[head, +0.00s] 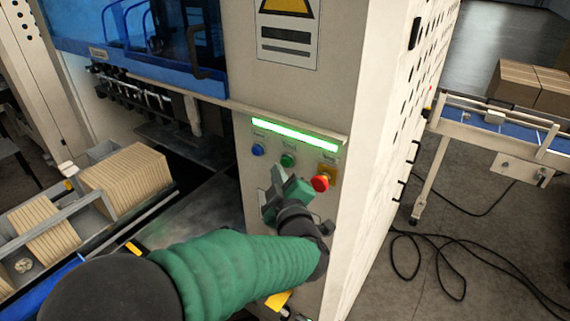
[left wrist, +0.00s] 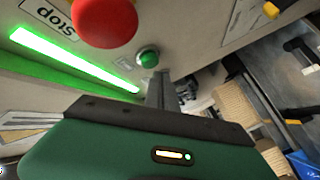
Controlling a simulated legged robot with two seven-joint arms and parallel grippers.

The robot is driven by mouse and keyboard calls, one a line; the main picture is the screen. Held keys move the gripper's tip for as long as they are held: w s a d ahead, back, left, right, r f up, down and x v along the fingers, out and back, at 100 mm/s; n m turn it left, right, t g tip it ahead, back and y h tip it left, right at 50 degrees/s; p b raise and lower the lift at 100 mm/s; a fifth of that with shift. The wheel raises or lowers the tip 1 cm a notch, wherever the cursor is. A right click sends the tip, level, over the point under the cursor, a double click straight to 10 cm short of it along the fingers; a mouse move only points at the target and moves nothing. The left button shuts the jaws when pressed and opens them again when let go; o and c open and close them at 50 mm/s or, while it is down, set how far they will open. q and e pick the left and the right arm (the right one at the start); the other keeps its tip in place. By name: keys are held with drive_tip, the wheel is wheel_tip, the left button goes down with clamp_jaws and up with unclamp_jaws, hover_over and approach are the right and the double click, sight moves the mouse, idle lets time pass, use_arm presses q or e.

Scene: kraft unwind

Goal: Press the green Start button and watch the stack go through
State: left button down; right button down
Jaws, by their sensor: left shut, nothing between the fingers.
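The green Start button (head: 288,160) is on the machine's front panel, between a blue button (head: 258,150) and a red mushroom button (head: 320,182) on a yellow base. My left gripper (head: 278,173) is shut and empty, its tips just below the green button. In the left wrist view the green button (left wrist: 148,57) shows right by the fingertips (left wrist: 160,76); I cannot tell whether they touch it. The red button (left wrist: 105,20) is close by there. A stack of flat cardboard (head: 128,180) stands upright on the infeed at the left. My right gripper is not in view.
A lit green light bar (head: 295,134) runs above the buttons. Another cardboard stack (head: 45,230) is nearer on the infeed. A blue-belted conveyor (head: 490,118) with brown boxes (head: 522,84) stands at the right. A black cable (head: 440,245) lies on the floor.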

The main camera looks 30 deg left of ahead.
use_arm(q)
drive_tip(key=s, duration=0.5)
drive_tip(key=shift+s+a, duration=0.1)
drive_tip(key=shift+a, duration=0.15)
idle(0.4)
